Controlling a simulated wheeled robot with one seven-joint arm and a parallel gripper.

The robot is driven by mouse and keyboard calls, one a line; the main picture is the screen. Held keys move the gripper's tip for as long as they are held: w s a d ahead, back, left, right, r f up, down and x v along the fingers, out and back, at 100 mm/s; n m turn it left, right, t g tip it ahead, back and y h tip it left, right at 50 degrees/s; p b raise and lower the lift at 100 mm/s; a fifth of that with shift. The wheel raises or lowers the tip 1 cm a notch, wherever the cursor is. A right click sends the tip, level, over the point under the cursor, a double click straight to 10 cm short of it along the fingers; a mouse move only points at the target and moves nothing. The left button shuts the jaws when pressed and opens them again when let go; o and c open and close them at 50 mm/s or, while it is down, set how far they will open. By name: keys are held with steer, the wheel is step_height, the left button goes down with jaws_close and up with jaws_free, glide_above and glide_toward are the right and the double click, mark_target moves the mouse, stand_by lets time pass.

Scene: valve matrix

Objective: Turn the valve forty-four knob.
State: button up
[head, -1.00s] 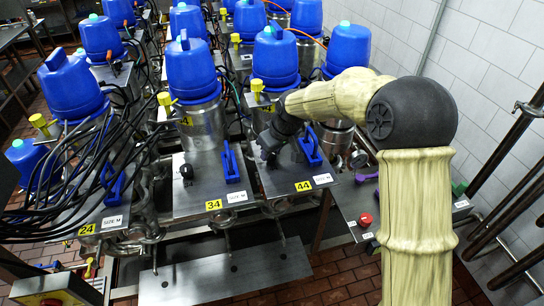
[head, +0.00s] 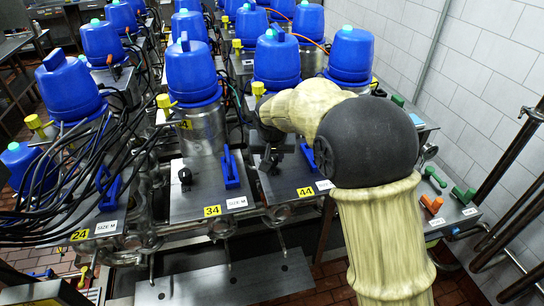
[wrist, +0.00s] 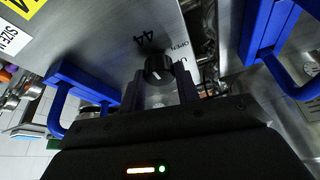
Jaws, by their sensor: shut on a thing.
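The valve forty-four knob (wrist: 158,68) is black and round with a white pointer mark, on a metal plate (wrist: 95,45) printed "44" and "OPEN" in the wrist view. My gripper (wrist: 160,88) is shut on the knob, a finger on either side. In the head view my gripper (head: 270,160) is over the station with the yellow 44 label (head: 305,192).
Blue handles stand either side of my gripper in the wrist view, left (wrist: 75,90) and right (wrist: 270,40). Station 34 (head: 212,211), with its own black knob (head: 185,176), is to the left. Green and orange handles (head: 432,205) lie on a bench at right.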

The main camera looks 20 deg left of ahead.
steer(key=shift+r, duration=0.1)
steer(key=o, duration=1)
steer(key=b+v, duration=0.2)
steer(key=v, duration=1.5)
steer(key=shift+s+r+b, duration=0.1)
steer(key=shift+b, duration=0.25)
steer(key=shift+d, duration=0.15)
